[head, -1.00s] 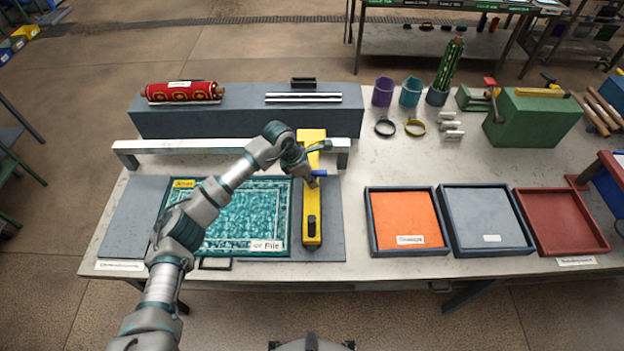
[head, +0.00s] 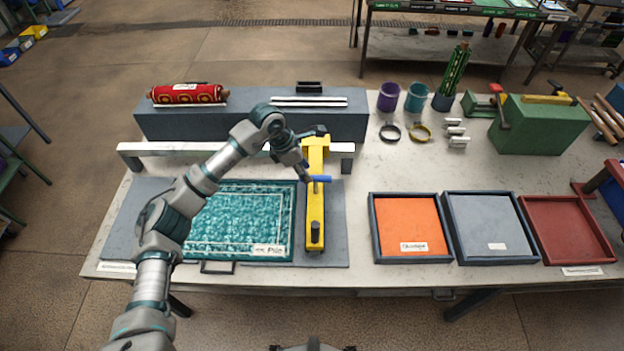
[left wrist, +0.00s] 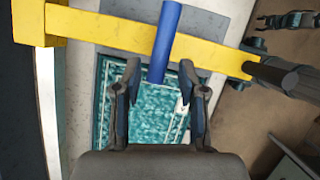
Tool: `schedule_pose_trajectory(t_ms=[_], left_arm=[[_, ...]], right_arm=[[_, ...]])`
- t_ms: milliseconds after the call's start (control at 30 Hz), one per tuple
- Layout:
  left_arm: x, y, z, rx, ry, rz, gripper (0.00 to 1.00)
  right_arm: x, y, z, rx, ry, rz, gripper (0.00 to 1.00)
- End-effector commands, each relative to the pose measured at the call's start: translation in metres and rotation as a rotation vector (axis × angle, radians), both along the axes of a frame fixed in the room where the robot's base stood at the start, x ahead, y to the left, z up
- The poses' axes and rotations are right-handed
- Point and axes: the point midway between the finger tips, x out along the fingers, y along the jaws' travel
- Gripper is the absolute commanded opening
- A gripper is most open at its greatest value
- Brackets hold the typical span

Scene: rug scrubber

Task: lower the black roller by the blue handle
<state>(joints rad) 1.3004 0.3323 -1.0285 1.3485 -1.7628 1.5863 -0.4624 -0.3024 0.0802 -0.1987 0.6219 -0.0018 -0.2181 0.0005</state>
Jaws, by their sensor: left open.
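My left gripper (head: 305,178) is open, right at the handle's left end. In the left wrist view, the blue handle (left wrist: 165,42) has its lower end between the spread fingertips (left wrist: 160,75); contact cannot be told.
A metal bar (head: 195,149) and a grey block (head: 350,125) with a red roll (head: 187,94) lie behind the rug. Orange (head: 375,228), grey (head: 490,195) and red (head: 568,198) trays stand right. Cups and rings sit behind them. Some bare table lies right of the yellow arm.

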Motion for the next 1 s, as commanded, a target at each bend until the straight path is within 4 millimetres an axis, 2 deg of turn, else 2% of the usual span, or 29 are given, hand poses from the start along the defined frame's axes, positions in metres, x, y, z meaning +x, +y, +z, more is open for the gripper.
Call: schedule_pose_trajectory(t_ms=[100, 233, 800, 867, 900, 967, 1000], left_arm=[[0.0, 0.008, 0.018, 0.0, -0.001, 0.002, 0.41], [-0.001, 0.012, 0.028, 0.001, 0.001, 0.001, 0.41], [-0.002, 0.011, 0.029, -0.007, 0.002, -0.001, 0.41], [-0.006, 0.003, 0.026, -0.04, 0.01, -0.008, 0.41], [-0.01, -0.007, 0.023, -0.084, 0.017, -0.014, 0.41], [-0.02, -0.031, 0.017, -0.196, 0.041, -0.024, 0.41], [-0.031, -0.053, 0.015, -0.307, 0.066, -0.026, 0.41]], right_arm=[[0.0, 0.0, 0.0, 0.0, 0.0, 0.0, 0.5], [0.0, 0.0, 0.0, 0.0, 0.0, 0.0, 0.5], [0.001, 0.001, 0.0, 0.001, 0.002, 0.0, 0.5], [0.001, 0.001, 0.0, 0.001, 0.002, 0.0, 0.5], [0.001, 0.001, 0.0, 0.001, 0.002, 0.0, 0.5], [0.001, 0.001, 0.0, 0.001, 0.001, 0.0, 0.5], [0.001, 0.001, 0.0, 0.001, 0.001, 0.0, 0.5]])
